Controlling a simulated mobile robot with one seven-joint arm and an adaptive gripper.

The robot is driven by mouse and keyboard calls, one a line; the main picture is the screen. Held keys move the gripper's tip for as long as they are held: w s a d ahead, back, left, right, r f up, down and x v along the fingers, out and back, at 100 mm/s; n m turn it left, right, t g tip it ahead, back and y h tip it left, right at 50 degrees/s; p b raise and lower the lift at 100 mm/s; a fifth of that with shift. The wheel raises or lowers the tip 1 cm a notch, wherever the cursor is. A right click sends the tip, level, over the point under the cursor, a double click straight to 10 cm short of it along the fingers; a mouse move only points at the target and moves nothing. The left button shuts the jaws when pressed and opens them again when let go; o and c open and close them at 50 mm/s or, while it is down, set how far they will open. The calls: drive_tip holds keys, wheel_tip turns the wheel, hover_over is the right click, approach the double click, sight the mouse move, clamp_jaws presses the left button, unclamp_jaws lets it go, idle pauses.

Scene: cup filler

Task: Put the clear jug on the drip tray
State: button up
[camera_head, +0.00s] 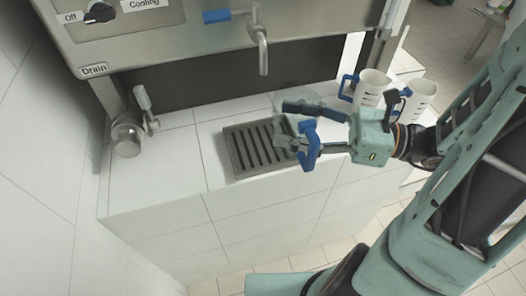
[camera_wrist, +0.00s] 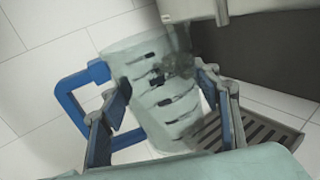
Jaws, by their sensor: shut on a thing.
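The clear jug (camera_head: 284,128) with a blue handle (camera_head: 309,146) is between the fingers of my gripper (camera_head: 294,124), which is shut on its body. In the wrist view the jug (camera_wrist: 155,85) looks tilted, with its blue handle (camera_wrist: 70,95) out to the left. The dark slatted drip tray (camera_head: 233,158) lies on the white tiled counter. In the head view the jug overlaps the tray's right end. In the wrist view the tray (camera_wrist: 270,132) shows at right, partly behind a finger. I cannot tell how high the jug's base is above the counter.
A spout (camera_head: 263,52) with a blue lever hangs from the steel machine (camera_head: 190,35) above the tray. Two white jugs (camera_head: 371,88) (camera_head: 416,100) stand at right behind my gripper. A drain valve (camera_head: 146,104) and a round glass-like vessel (camera_head: 127,138) are at left. Counter left of the tray is clear.

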drive_tip(key=shift+s+a+f+g, duration=0.1)
drive_tip(key=shift+s+f+g, duration=0.15)
drive_tip(key=shift+g, duration=0.05)
drive_tip(key=shift+w+a+f+b, duration=0.1)
drive_tip(key=shift+w+a+f, duration=0.8)
drive_tip(key=shift+w+f, duration=1.2)
drive_tip(key=shift+w+a+f+b, duration=0.15)
drive_tip(key=shift+w+a+f, duration=0.8)
drive_tip(key=shift+w+f, duration=1.15)
drive_tip(key=shift+w+a+f+b, duration=0.1)
drive_tip(key=shift+w+a+f, duration=0.8)
drive_tip(key=shift+w+f, duration=1.2)
drive_tip(key=shift+s+f, duration=0.15)
drive_tip(key=o, duration=1.3)
drive_tip(key=shift+f, duration=0.1)
drive_tip(key=shift+c, duration=0.2)
